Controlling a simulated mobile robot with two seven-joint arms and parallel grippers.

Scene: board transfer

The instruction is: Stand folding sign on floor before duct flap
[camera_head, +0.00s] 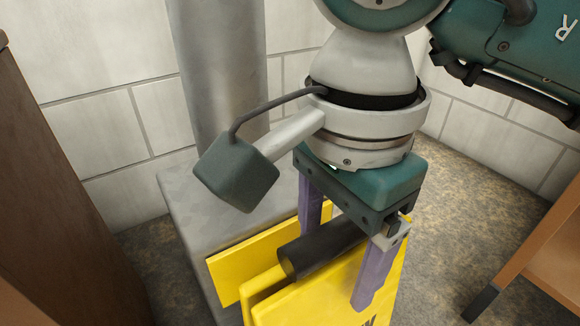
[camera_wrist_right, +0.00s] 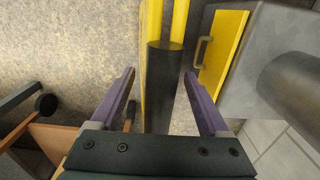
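The yellow folding sign (camera_head: 335,297) is upright at the bottom of the head view, with a dark round handle (camera_head: 322,244) along its top. Its two panels (camera_wrist_right: 152,18) are close together in the right wrist view. Its lower edge is out of frame, so I cannot tell whether it rests on the floor. My right gripper (camera_head: 338,258) points down with its purple fingers apart, one on each side of the handle. The wrist view shows a gap beside the handle. The yellow duct flap (camera_head: 262,262) is on the grey duct box (camera_head: 190,222), behind the sign; its handle (camera_wrist_right: 203,52) shows. My left gripper is out of view.
A grey pipe (camera_head: 220,80) rises from the duct box against the white block wall (camera_head: 90,110). A brown wooden piece (camera_head: 50,190) stands at left. Wooden furniture with a dark foot (camera_head: 545,250) stands at right. Speckled floor (camera_head: 450,230) is clear between sign and furniture.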

